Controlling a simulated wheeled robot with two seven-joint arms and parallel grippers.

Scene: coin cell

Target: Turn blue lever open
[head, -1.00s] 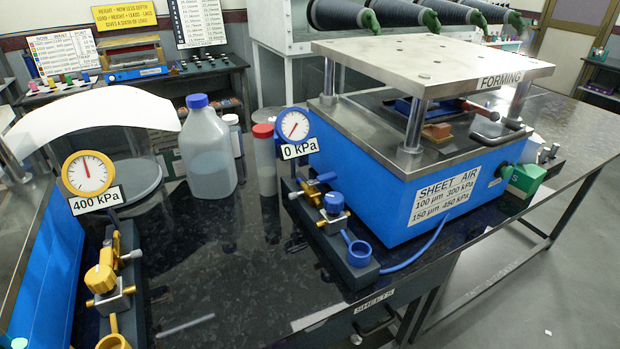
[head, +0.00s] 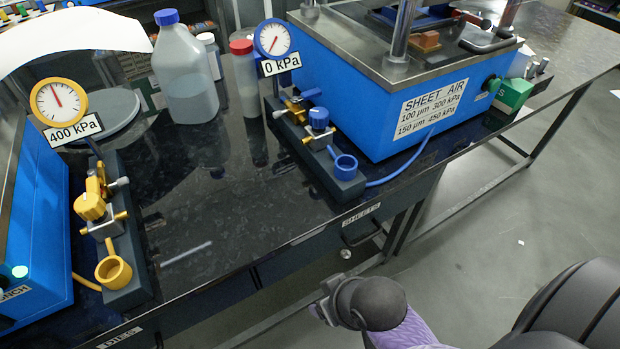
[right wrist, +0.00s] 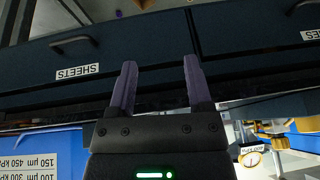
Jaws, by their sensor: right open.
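A blue cup-like ring (head: 345,167) sits at the block's front end. The gauge above it (head: 273,38) reads 0 kPa. My right gripper shows in the right wrist view (right wrist: 160,77) with two purple fingers spread apart and nothing between them. It faces the drawer fronts and is away from the lever. In the head view my right arm is at the bottom, below the bench edge; its fingertips cannot be made out. My left gripper is not in view.
The blue press (head: 400,115) stands right of the valve block. A yellow valve (head: 91,205) with a 400 kPa gauge (head: 59,102) is at left. The bench between the valves is mostly clear.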

